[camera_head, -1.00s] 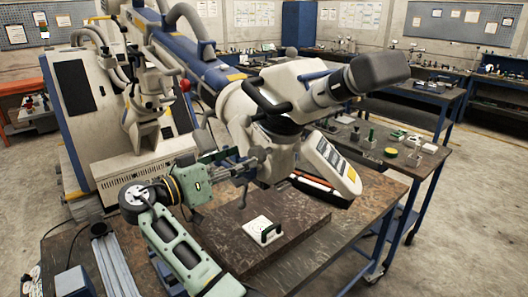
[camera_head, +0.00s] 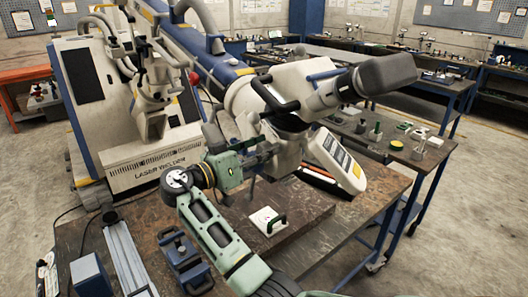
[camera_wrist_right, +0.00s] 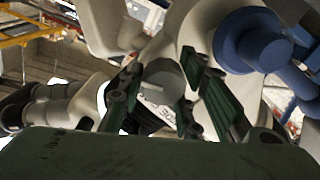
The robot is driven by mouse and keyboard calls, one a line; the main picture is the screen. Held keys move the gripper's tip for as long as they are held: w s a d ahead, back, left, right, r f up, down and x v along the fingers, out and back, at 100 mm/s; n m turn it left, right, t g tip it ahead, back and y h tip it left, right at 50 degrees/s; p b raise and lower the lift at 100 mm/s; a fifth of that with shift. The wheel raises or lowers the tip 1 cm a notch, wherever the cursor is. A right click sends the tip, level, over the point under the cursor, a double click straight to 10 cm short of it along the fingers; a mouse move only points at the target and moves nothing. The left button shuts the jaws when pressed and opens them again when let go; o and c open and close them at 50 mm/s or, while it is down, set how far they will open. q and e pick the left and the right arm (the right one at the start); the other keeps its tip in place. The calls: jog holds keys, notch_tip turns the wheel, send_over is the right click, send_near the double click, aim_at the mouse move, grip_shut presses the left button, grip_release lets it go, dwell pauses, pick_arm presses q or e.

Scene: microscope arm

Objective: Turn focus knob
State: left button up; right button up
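The microscope (camera_head: 345,85) sits on the arm of the laser welder, with its grey eyepiece end pointing right. In the right wrist view a grey round knob-like part (camera_wrist_right: 165,76) shows on the pale microscope body; I take it for the focus knob. My right gripper (camera_head: 268,153) is at the left underside of the microscope body. In the right wrist view my right gripper (camera_wrist_right: 160,90) is open, with its green fingers on both sides of the grey part. I cannot tell whether they touch it. In the head view the knob is hidden. My left gripper is not in view.
A white plate with a green handle (camera_head: 267,221) lies on the worktable (camera_head: 330,240) below the microscope. A blue vise (camera_head: 185,262) and a metal rail (camera_head: 127,258) are at the table's left.

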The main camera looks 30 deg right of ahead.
jog(key=shift+f, duration=0.1)
jog(key=c, duration=0.5)
jog(key=shift+o, duration=0.2)
jog(key=shift+f+b, duration=0.1)
jog(key=shift+b, duration=0.4)
jog(key=shift+n, duration=0.4)
jog(key=o, duration=0.8)
jog(key=shift+o, duration=1.4)
jog(key=shift+s+r, duration=0.25)
jog(key=shift+s, duration=0.1)
jog(key=shift+w+f, duration=0.1)
